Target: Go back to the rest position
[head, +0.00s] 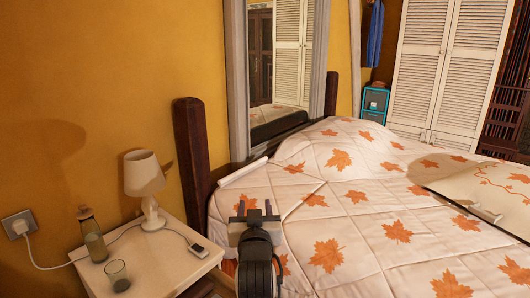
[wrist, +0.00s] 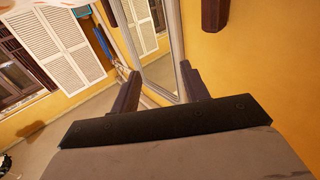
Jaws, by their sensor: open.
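My gripper (head: 260,213) is in the lower middle of the head view, at the bed's near left side beside the nightstand. Its two fingers are apart with nothing between them. In the wrist view my gripper (wrist: 160,92) also shows two spread, empty fingers. Behind them are the mirror, the yellow wall and the louvred doors (wrist: 62,50). The picture is tilted there. In the head view the louvred wardrobe (head: 442,70) stands at the back right with its doors looking shut.
The bed (head: 350,215) with a leaf-patterned cover fills the right. The nightstand (head: 170,262) at the lower left holds a lamp (head: 145,180), a bottle (head: 93,240), a glass (head: 117,275) and a phone (head: 199,250). A dark bedpost (head: 192,150) and mirror (head: 285,55) stand behind my gripper.

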